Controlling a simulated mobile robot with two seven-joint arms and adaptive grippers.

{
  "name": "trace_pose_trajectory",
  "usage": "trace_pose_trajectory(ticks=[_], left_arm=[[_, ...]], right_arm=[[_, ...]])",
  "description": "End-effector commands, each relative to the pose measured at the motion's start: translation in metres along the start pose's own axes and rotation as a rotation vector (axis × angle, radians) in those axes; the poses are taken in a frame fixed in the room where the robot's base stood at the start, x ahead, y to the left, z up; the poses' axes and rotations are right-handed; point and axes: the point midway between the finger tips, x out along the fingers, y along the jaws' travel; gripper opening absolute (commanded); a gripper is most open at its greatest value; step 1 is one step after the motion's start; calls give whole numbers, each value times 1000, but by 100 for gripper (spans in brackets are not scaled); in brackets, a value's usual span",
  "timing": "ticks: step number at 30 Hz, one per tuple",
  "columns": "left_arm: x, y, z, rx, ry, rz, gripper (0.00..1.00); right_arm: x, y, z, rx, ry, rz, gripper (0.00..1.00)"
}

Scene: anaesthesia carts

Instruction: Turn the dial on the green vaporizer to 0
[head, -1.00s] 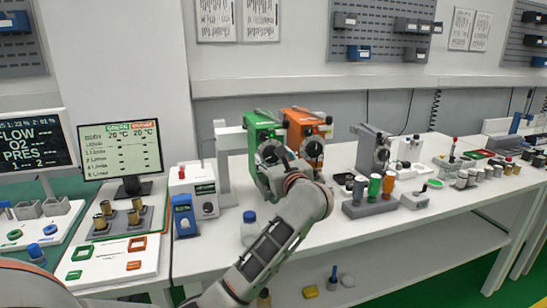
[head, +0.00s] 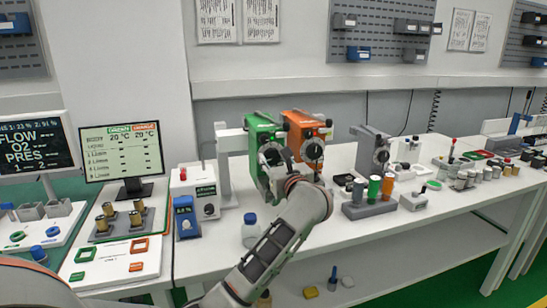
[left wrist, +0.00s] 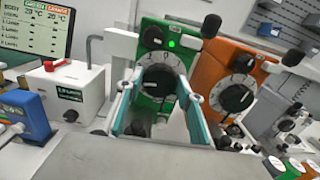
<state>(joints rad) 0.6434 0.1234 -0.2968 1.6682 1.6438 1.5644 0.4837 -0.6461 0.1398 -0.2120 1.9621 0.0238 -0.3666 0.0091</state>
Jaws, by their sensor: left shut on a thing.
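The green vaporizer (head: 259,131) stands on the bench, left of an orange vaporizer (head: 297,117). In the left wrist view, the green vaporizer (left wrist: 152,33) shows a lit green light above its round dial (left wrist: 163,58). My left gripper (left wrist: 158,80) is shut on that dial, with one finger on each side of its dark knob. In the head view my left gripper (head: 272,160) is at the vaporizer's front and partly covers the dial. The dial's number marks are too small to read. My right gripper is not in view.
A white box with a red knob (head: 181,176) and a blue device (head: 185,217) stand to the left. A blue-capped bottle (head: 249,232) is close to my left arm. A grey dial unit (head: 369,147) and bottles in a grey holder (head: 370,208) stand to the right.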

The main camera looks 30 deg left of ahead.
Motion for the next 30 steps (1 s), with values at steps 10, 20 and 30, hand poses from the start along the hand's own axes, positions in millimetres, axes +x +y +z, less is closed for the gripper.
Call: trace_pose_trajectory(ticks=[10, 20, 30], left_arm=[[0, -1, 4, 297, 5, 12, 15], [-1, -3, 1, 612, 6, 23, 15], [-1, -4, -2, 934, 5, 37, 15]], right_arm=[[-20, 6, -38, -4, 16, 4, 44], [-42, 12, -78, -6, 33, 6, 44], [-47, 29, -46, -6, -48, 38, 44]])
